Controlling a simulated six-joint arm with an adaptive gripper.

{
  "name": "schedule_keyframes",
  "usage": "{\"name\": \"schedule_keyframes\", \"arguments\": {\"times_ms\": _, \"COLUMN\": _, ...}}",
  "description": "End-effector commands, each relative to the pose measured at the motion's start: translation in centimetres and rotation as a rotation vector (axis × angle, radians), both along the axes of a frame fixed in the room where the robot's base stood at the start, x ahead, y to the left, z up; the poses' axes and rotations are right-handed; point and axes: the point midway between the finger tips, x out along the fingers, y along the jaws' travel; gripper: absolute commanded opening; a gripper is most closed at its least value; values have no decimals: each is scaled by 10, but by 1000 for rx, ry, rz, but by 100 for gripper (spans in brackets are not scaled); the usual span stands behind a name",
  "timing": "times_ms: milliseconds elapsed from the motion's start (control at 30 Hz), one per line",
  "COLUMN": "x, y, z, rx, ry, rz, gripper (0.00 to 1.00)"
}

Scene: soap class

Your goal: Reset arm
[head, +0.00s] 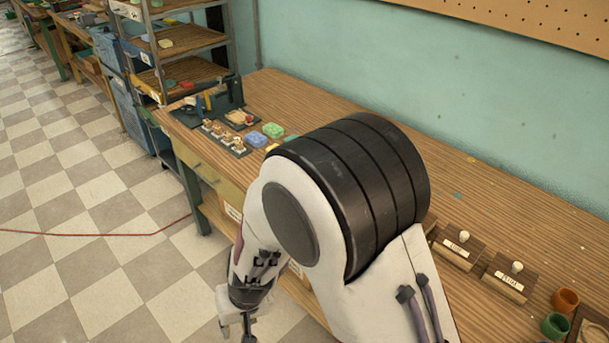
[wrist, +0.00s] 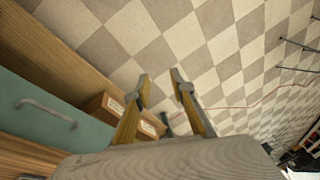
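My gripper shows in the wrist view (wrist: 160,80) with its two yellow-and-grey fingers spread apart. The gap between the fingers is empty, with only checkered floor behind it. In the head view, my white and black arm fills the middle and hides part of the workbench (head: 310,100). The arm's end hangs low in front of the bench edge, over the floor; the fingertips are not clear there.
Soap pieces, blue (head: 257,139) and green (head: 273,130), lie at the bench's far end near a dark tool stand (head: 222,98). Labelled wooden boxes (head: 459,250) and small cups (head: 555,325) stand at right. A shelf rack (head: 190,72) stands behind. The floor (head: 110,220) at left is open.

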Motion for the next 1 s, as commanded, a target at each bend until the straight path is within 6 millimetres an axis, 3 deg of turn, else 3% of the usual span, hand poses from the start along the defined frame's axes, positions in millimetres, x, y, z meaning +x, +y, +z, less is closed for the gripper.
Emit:
{"name": "schedule_keyframes", "arguments": {"times_ms": 500, "x": -29, "y": -72, "z": 89, "rx": -14, "ry": 73, "rz": -31, "gripper": 24}}
{"name": "schedule_keyframes", "arguments": {"times_ms": 1000, "x": -60, "y": -153, "z": 153, "rx": -76, "ry": 69, "rz": -91, "gripper": 24}}
